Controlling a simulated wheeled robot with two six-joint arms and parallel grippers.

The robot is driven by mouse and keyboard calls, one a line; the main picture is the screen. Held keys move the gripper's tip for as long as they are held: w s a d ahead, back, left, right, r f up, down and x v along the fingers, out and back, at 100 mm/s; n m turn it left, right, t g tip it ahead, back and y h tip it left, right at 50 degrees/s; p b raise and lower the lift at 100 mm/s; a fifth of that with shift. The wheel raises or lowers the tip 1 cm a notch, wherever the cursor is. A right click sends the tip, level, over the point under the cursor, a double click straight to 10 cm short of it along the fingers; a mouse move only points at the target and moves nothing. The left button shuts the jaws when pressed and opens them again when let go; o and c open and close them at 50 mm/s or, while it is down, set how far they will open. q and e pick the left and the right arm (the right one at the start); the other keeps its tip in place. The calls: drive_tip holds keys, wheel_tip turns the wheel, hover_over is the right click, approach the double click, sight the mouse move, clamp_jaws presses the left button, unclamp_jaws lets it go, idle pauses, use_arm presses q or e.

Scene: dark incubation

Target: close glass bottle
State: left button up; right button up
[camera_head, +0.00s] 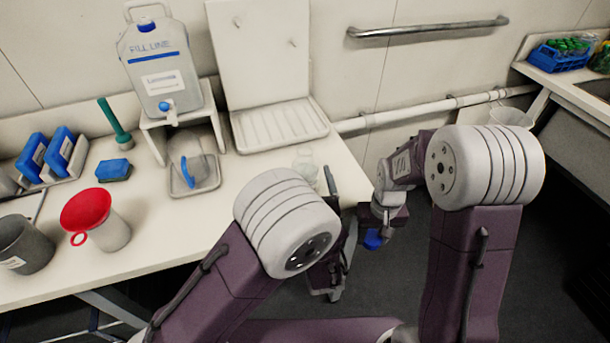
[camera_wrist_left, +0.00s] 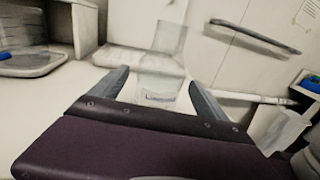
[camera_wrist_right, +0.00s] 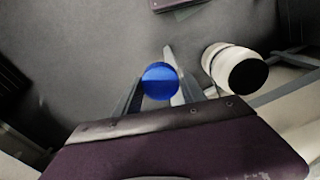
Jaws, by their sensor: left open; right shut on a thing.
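The clear glass bottle (camera_head: 306,166) stands upright near the right end of the white bench, partly hidden by my left arm in the head view. In the left wrist view the bottle (camera_wrist_left: 160,84) has an open, uncovered neck and a small label. My left gripper (camera_wrist_left: 158,82) is open, with its fingers on either side of the bottle; contact cannot be told. My right gripper (camera_wrist_right: 157,70) is shut on a blue cap (camera_wrist_right: 160,82). In the head view the cap (camera_head: 373,239) hangs over the dark floor, to the right of the bench and away from the bottle.
A white drying rack (camera_head: 280,125) is behind the bottle. A container with a tap (camera_head: 160,70) stands on a stand above a tray (camera_head: 195,178). A red funnel (camera_head: 87,208), a blue sponge (camera_head: 114,169) and a grey beaker (camera_head: 24,245) are at left. Floor right of the bench is clear.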

use_arm(q)
drive_tip(key=w, duration=0.4)
drive_tip(key=shift+w+a, duration=0.2)
drive_tip(key=shift+a, duration=0.15)
use_arm(e)
drive_tip(key=shift+r, duration=0.2)
